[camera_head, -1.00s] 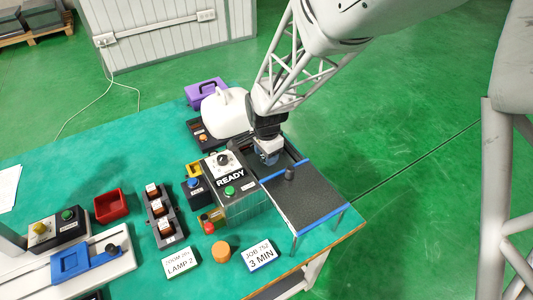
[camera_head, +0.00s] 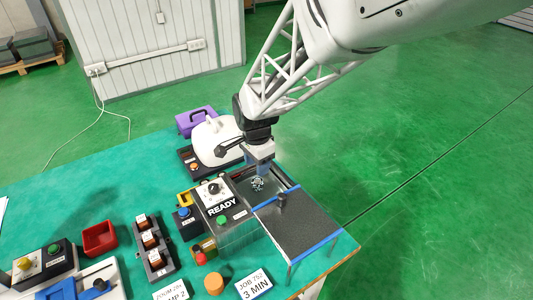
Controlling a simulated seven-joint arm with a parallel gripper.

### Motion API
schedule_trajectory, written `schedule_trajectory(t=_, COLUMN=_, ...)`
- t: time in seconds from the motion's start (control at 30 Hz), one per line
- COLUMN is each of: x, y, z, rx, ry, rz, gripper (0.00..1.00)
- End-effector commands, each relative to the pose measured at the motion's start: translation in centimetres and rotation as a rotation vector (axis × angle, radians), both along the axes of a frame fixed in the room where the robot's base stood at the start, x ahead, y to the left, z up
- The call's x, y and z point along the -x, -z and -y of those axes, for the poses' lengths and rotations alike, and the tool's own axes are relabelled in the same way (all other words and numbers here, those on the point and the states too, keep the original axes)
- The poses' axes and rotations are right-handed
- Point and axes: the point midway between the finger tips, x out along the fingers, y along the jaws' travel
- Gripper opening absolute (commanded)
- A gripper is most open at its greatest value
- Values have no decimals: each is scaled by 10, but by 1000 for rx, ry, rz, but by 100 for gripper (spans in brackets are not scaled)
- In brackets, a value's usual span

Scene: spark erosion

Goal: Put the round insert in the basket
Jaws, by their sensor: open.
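A small grey, speckled piece (camera_head: 257,184), which looks like the round insert, lies in the open well (camera_head: 240,184) of the machine marked READY. It is too small to tell its exact shape or whether basket mesh is around it. My gripper (camera_head: 264,172) points down just above and beside the piece. It is open, and nothing shows between its fingers. An orange round block (camera_head: 214,283) stands on the table at the front. No separate basket can be made out clearly.
A dark panel with blue edges (camera_head: 305,228) and a black knob (camera_head: 282,201) stands right of the well. The READY box (camera_head: 222,205) is close on the left. A white rounded cover (camera_head: 215,140) is behind. A red bin (camera_head: 99,237) stands at left.

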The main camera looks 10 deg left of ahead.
Motion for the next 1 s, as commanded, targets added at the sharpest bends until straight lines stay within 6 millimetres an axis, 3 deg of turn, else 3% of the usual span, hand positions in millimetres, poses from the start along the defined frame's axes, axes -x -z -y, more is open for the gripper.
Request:
schedule_trajectory(t=0.1, x=0, y=-19, z=0, rx=-2, ry=0, rz=3, gripper=48)
schedule_trajectory(t=0.33, x=0, y=-38, z=0, rx=0, ry=0, rz=0, gripper=48)
schedule_trajectory(t=1.0, x=0, y=-43, z=0, rx=0, ry=0, rz=0, gripper=48)
